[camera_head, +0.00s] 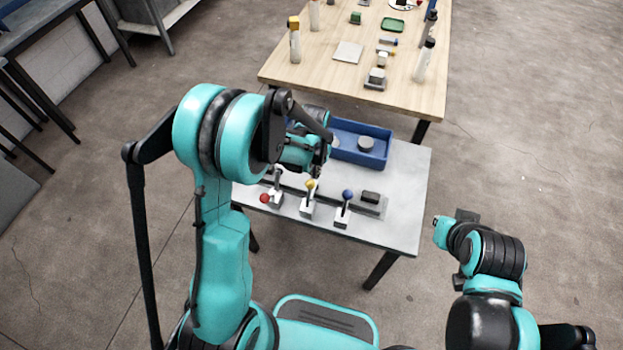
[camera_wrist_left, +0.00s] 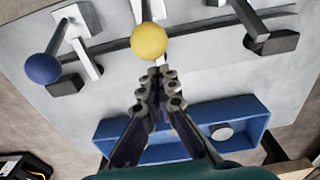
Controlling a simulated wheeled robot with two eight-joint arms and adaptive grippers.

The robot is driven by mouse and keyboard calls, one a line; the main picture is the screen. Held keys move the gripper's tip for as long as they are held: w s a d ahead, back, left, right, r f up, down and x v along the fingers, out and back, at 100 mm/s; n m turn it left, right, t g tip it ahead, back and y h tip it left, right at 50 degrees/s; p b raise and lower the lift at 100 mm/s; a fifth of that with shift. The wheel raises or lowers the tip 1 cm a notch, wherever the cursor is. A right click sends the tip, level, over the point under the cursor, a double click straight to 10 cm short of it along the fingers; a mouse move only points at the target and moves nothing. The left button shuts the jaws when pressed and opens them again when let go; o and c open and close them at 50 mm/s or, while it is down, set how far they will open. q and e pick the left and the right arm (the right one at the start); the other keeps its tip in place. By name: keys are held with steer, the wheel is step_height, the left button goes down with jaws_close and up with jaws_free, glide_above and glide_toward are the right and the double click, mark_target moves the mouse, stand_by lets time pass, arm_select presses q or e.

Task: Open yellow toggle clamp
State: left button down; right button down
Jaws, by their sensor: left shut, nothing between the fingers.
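The yellow toggle clamp has a yellow ball knob (camera_head: 310,184) on a handle that stands up from its white base (camera_head: 307,209) on the grey table. In the left wrist view the yellow knob (camera_wrist_left: 149,41) is large, just beyond my fingertips. My left gripper (camera_head: 318,172) is above the table, just behind the yellow knob. Its fingers (camera_wrist_left: 157,78) are shut together with nothing between them. Whether they touch the knob or handle I cannot tell. My right gripper (camera_head: 466,215) is off to the right of the table, and its fingers are not clear.
A blue-knobbed clamp (camera_head: 347,195) stands right of the yellow one and a red-knobbed clamp (camera_head: 265,198) left. A dark rail (camera_head: 330,200) runs behind them. A blue bin (camera_head: 375,131) holds a grey round part (camera_head: 366,144). A wooden table (camera_head: 330,83) with several objects stands beyond.

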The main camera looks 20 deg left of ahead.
mark_target(309, 194)
stand_by(0.4)
arm_select(q)
steer(key=shift+s+a+f+b, duration=0.15)
steer(key=shift+s+b, duration=0.2)
steer(key=shift+s, duration=1.65)
steer(key=shift+s+f+b, duration=0.1)
steer(key=shift+s+b, duration=0.25)
steer(key=shift+s, duration=1.6)
steer(key=shift+w+r+p, duration=0.3)
steer(key=shift+r+p, duration=0.2)
steer(key=shift+r, duration=0.1)
steer(key=shift+w+r+p, duration=0.3)
steer(key=shift+r+p, duration=0.15)
steer(key=shift+r, duration=0.15)
step_height(309, 194, up, 7)
steer(key=p, duration=0.5)
steer(key=shift+s+f, duration=0.15)
steer(key=shift+s, duration=0.05)
